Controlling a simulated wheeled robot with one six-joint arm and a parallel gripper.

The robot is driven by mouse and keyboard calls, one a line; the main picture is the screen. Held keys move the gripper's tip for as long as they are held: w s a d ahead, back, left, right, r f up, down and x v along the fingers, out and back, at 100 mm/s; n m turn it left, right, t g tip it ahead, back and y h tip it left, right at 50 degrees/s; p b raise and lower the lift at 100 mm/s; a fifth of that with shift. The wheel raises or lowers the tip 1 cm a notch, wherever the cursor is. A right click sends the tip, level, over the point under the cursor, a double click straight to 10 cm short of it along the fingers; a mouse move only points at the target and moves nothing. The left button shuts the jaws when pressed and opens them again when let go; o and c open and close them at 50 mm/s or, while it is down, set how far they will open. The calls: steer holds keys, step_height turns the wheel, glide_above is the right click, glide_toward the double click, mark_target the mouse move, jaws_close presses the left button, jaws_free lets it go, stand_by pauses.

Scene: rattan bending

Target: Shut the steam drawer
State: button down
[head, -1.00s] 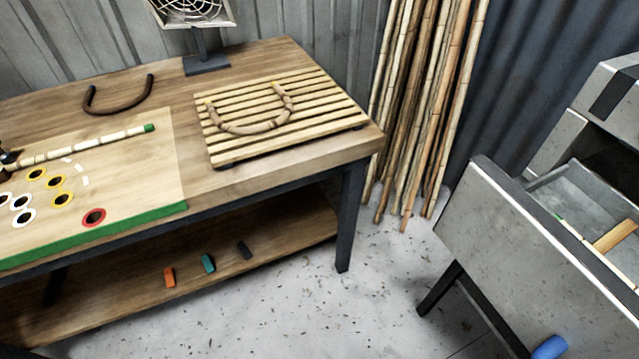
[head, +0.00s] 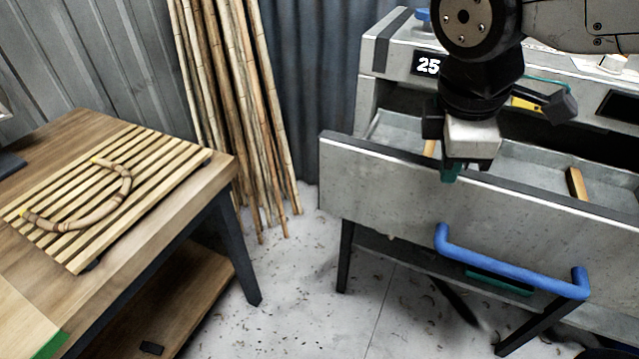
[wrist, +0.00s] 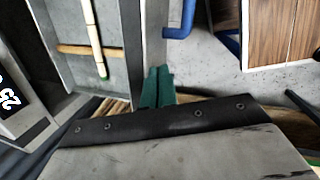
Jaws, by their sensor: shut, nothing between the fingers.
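The steam drawer (head: 375,185) is pulled open from its grey steam cabinet (head: 385,50). Its tray shows behind the grey front panel, with wooden bars (head: 577,183) across it. A blue bar handle (head: 505,268) is on the front panel. My gripper (head: 450,173) is shut and empty, with green fingertips at the panel's top edge, up and left of the handle. In the wrist view the fingertips (wrist: 157,87) lie close by the drawer's front panel (wrist: 155,35); I cannot tell if they touch. A bamboo rod (wrist: 93,35) lies inside the drawer.
A wooden workbench (head: 215,175) stands left, with a slatted rack (head: 170,165) holding a bent rattan piece (head: 90,222). Bamboo poles (head: 240,110) lean on the wall behind. The floor between bench and drawer is clear. The cabinet display reads 25.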

steer(key=w+a+n+t, duration=0.1)
steer(key=a+n, duration=0.6)
steer(key=a, duration=0.3)
steer(key=n+t, duration=0.1)
steer(key=n, duration=0.7)
glide_toward(322, 184)
steer(key=s+r, duration=0.2)
steer(key=s, duration=0.4)
steer(key=shift+w+d+f, duration=0.3)
steer(key=shift+w+f, duration=0.8)
steer(key=shift+f, duration=0.4)
steer(key=shift+w+d+f, duration=0.25)
steer(key=shift+w+f, duration=0.9)
steer(key=shift+f, duration=0.35)
steer(key=shift+w+d+f, duration=0.3)
steer(key=shift+w+f, duration=0.8)
steer(key=shift+f, duration=0.4)
steer(key=shift+w, duration=0.1)
